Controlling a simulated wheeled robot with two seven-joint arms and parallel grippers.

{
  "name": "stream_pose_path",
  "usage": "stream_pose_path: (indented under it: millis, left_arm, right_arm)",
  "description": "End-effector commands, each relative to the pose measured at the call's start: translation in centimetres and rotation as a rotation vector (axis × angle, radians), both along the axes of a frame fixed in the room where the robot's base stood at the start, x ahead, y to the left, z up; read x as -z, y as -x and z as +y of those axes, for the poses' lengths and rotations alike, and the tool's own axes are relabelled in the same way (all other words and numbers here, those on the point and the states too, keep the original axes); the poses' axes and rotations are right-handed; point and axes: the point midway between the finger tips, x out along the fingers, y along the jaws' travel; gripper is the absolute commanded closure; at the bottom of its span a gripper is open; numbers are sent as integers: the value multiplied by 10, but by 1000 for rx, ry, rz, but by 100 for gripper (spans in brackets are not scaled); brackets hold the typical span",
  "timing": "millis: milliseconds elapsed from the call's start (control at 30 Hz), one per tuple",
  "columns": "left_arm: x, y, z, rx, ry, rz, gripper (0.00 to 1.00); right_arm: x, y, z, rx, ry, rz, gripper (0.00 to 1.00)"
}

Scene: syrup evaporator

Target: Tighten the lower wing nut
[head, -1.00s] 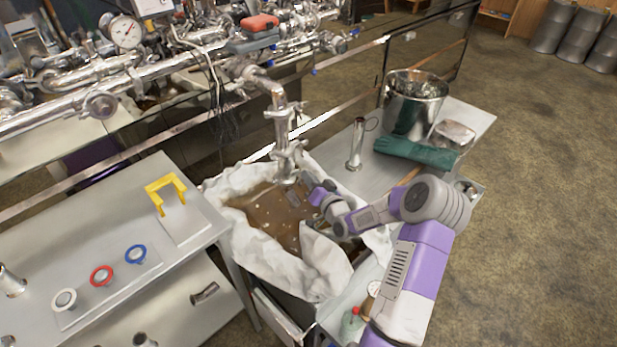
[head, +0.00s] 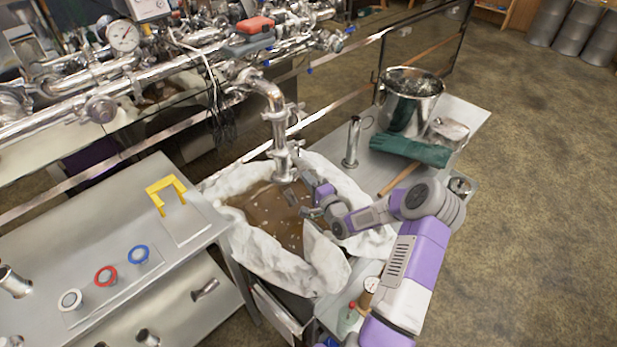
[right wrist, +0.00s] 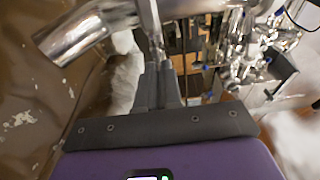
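A shiny steel pipe (head: 278,118) bends down over the cloth-lined tub, with clamps along its vertical part. The lower clamp (head: 283,151) sits near its open end; its wing nut is too small to make out in the head view. My right gripper (head: 299,181) is beside this lower end, on its right. In the right wrist view its two grey fingers (right wrist: 158,66) are close together, with a narrow metal piece, apparently the lower wing nut (right wrist: 154,42), between the tips. The pipe's open end (right wrist: 62,42) shows at upper left. My left gripper is out of view.
The tub with white cloth (head: 262,262) holds brown liquid below the pipe. A steel bench (head: 120,215) with rings and a yellow bracket (head: 166,186) is at left.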

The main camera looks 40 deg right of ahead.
Motion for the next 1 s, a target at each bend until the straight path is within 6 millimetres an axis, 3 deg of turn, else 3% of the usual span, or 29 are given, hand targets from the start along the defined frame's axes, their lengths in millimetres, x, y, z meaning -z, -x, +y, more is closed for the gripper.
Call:
stream_pose_path:
  millis: [1000]
  left_arm:
    - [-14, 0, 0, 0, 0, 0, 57]
  right_arm:
    - [16, -1, 10, -4, -952, -152, 100]
